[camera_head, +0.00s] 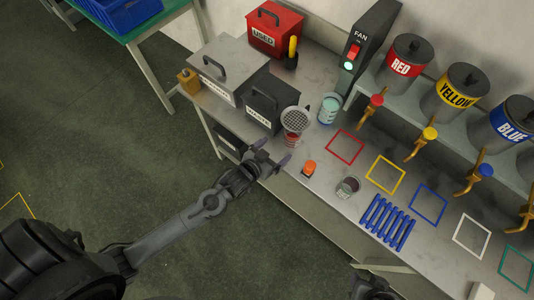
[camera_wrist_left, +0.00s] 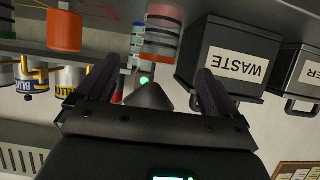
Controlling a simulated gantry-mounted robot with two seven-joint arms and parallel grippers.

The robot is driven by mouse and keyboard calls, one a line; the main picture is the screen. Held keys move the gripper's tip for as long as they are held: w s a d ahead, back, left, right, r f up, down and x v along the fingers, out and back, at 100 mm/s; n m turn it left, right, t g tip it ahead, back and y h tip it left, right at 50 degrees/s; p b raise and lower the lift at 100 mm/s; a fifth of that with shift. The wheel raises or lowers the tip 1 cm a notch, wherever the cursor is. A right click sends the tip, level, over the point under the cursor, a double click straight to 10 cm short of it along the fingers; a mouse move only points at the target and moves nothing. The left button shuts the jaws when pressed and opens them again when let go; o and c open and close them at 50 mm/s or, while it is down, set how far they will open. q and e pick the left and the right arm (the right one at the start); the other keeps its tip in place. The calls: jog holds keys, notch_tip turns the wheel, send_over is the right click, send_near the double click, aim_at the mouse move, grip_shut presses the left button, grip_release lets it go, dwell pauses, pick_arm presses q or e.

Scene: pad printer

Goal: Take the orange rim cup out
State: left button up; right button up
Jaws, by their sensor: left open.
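A clear cup with a red-orange band (camera_head: 292,139) stands on the bench under a round mesh strainer (camera_head: 295,119) in the head view. I cannot tell for sure that it is the orange rim cup. A banded cup (camera_wrist_left: 160,38) shows upside down beyond my fingers in the left wrist view. My left gripper (camera_head: 272,152) is open and empty at the bench's front edge, just short of the cup and apart from it. Its spread fingers also show in the left wrist view (camera_wrist_left: 156,88). My right gripper (camera_head: 372,287) is cut off at the bottom edge, jaws unclear.
The WASTE box (camera_head: 267,103) stands left of the cup, a teal cup (camera_head: 329,109) behind right. A small orange piece (camera_head: 309,168), a dark-filled cup (camera_head: 347,187) and a blue rack (camera_head: 388,223) lie rightward. Paint pots with taps (camera_head: 405,65) overhang the back.

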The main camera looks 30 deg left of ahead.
aim_at(288, 138)
pick_arm(q)
jog(key=shift+w+f+b, duration=0.55)
jog(key=shift+w, duration=0.2)
jog(key=b+x, duration=0.1)
jog(key=x, duration=0.7)
jog(key=shift+w+d, duration=0.15)
jog(key=shift+w, duration=0.25)
jog(key=shift+b+x, duration=0.35)
jog(key=shift+x, duration=0.5)
pick_arm(e)
jog(key=shift+f, duration=1.9)
pick_arm(q)
jog(key=shift+c, duration=0.2)
jog(key=c, duration=1)
jog(key=shift+r+p, duration=0.9)
jog(key=shift+p, duration=0.1)
pick_arm(e)
jog(key=shift+d+r, duration=0.15)
jog(key=shift+r, duration=0.8)
pick_arm(q)
jog(key=shift+s, duration=0.1)
